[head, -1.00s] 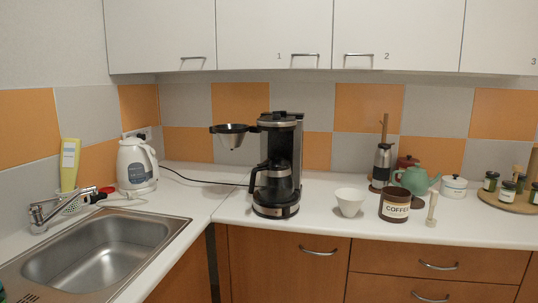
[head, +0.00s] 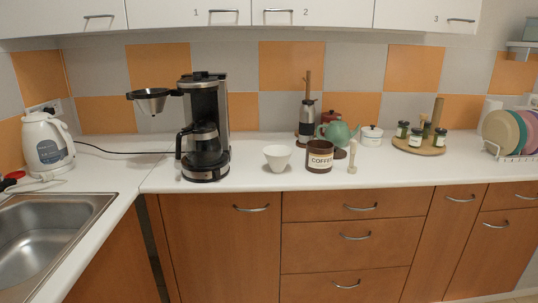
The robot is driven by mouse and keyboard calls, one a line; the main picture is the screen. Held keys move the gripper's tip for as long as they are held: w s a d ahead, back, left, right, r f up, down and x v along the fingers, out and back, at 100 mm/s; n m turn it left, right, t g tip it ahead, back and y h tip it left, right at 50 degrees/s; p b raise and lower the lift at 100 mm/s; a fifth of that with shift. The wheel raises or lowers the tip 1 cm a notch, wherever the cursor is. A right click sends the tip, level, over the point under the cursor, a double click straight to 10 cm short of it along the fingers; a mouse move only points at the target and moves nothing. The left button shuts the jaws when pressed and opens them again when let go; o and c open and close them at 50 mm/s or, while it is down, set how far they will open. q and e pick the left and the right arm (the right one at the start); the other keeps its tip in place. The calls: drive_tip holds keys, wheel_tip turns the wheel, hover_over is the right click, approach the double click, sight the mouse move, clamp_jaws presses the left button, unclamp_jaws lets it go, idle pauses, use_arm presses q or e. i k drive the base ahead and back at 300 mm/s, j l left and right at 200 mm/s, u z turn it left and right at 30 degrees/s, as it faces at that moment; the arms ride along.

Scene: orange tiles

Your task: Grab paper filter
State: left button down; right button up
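A white cup-shaped paper filter (head: 277,157) stands on the white counter, between the coffee maker and the brown coffee jar. The black and steel coffee maker (head: 205,130) stands to its left, with its filter basket (head: 150,100) swung out to the left and its glass carafe (head: 206,142) in place. The brown jar (head: 320,156) labelled COFFEE is just right of the paper filter, a small gap apart. Neither of my grippers shows in the head view.
A pale scoop or pestle (head: 352,157) stands right of the jar. Behind are a grinder (head: 307,122) and a green teapot (head: 338,132). A kettle (head: 47,143) and sink (head: 40,240) are at left. The counter front before the filter is clear. Wall cabinets (head: 180,12) hang above.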

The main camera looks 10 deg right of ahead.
sight(278, 160)
drive_tip(key=i+l, duration=0.3)
drive_tip(key=l, duration=0.2)
drive_tip(key=i+l, duration=0.3)
drive_tip(key=l, duration=0.2)
drive_tip(key=z, duration=0.05)
